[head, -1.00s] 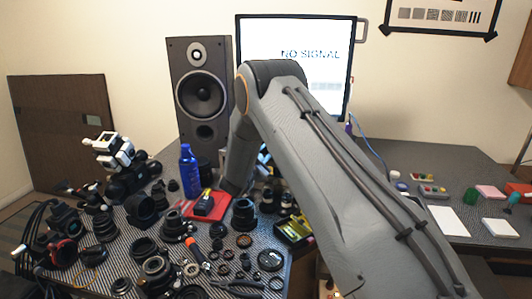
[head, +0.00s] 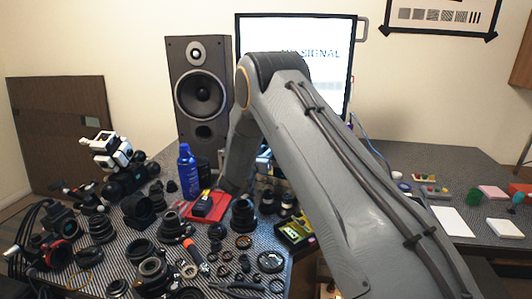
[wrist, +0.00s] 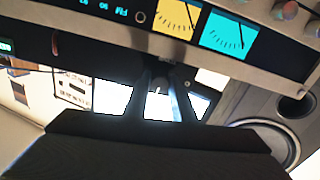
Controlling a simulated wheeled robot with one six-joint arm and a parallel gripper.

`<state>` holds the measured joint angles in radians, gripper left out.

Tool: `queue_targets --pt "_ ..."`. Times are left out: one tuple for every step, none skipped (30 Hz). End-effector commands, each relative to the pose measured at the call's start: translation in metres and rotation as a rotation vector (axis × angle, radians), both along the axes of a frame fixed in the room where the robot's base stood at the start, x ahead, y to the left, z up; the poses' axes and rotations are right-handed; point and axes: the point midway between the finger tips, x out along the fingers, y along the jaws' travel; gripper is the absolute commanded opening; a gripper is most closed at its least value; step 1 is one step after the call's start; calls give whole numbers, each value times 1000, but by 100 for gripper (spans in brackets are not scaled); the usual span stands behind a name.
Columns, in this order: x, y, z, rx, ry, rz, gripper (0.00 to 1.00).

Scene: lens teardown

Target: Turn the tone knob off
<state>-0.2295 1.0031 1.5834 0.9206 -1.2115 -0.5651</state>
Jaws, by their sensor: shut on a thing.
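A dark audio unit with an FM scale (wrist: 110,12) fills the top of the wrist view, turned over in the picture. It has a yellow meter (wrist: 176,18) and a cyan meter (wrist: 225,32). Two round knobs show at its top right, a pinkish one (wrist: 283,9) and one at the edge (wrist: 312,28). My gripper (wrist: 162,78) is at the unit's lower edge in the picture, its dark fingers close together. It is shut on a small part there, apparently the tone knob, which is mostly hidden in shadow. In the head view my arm hides the gripper and the unit.
A speaker (head: 200,95) and a monitor (head: 270,35) stand at the back. A blue bottle (head: 187,170), a red tray (head: 188,214) and many lens parts crowd the left of the table. A white sheet (head: 452,222) lies on the clearer right side.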

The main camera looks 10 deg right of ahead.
Motion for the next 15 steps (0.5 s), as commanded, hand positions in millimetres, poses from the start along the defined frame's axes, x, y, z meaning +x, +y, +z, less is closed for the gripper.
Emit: queue_targets --pt "0 0 1 -20 13 0 1" --pt "0 0 1 -32 21 0 1" --pt "0 0 1 -47 32 0 1" --pt "0 0 1 -57 39 0 1" --pt "0 0 1 -67 46 1 1" --pt "0 0 1 -78 53 0 1" --pt "0 0 1 -85 58 0 1" --pt "0 0 1 -91 63 0 1" --pt "0 0 1 -98 68 1 1" --pt "0 0 1 -103 71 1 1" --pt "0 0 1 -107 74 1 1" --pt "0 0 1 -112 77 1 1" --pt "0 0 1 -114 79 1 1" --pt "0 0 1 -116 80 1 1" --pt "0 0 1 -118 81 1 1"
